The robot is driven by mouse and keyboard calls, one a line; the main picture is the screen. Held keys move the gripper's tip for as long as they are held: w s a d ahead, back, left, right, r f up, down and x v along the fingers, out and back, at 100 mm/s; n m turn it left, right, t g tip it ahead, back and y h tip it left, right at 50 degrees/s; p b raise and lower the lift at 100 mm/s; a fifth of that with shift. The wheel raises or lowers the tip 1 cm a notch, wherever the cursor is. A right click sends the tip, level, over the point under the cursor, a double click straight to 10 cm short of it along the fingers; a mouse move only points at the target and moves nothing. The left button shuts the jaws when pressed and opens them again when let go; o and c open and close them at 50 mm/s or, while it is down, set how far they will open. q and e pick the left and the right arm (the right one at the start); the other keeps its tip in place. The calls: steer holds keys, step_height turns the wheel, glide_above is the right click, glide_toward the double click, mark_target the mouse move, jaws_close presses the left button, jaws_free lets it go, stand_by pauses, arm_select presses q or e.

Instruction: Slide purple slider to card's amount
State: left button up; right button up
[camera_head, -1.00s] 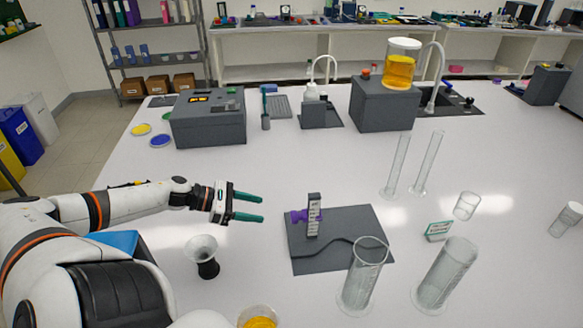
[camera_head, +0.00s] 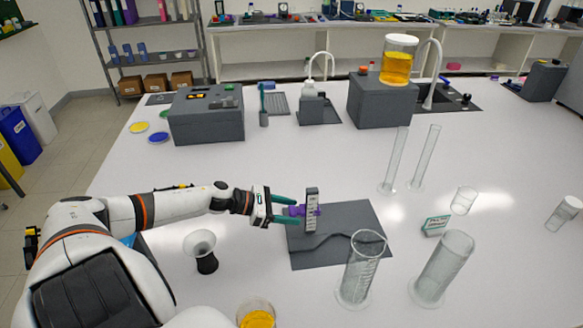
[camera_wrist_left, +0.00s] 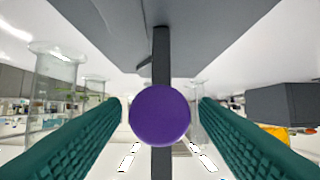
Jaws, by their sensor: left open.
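The purple slider (camera_head: 296,211) sits partway up a short upright post with a marked scale (camera_head: 311,212) on a dark grey base plate (camera_head: 345,220). In the left wrist view the slider's round purple knob (camera_wrist_left: 160,115) is centred between my green fingers. My left gripper (camera_head: 286,209) is open, with its fingertips on either side of the slider and visible gaps in the wrist view. A small white and green card (camera_head: 436,225) stands on the table right of the plate; its writing is too small to read. My right gripper is not in view.
Two glass cylinders (camera_head: 362,268) (camera_head: 444,268) stand close by at the front right. An orange-filled beaker (camera_head: 257,315) stands at the front edge.

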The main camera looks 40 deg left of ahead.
arm_select(q)
steer(key=shift+w+d+f, duration=0.2)
steer(key=shift+w+d, duration=0.15)
steer(key=shift+w, duration=0.05)
jaws_close()
step_height(320, 180, down, 5)
steer(key=b, duration=0.4)
steer(key=shift+b, duration=0.35)
steer(key=shift+r, duration=0.1)
jaws_free()
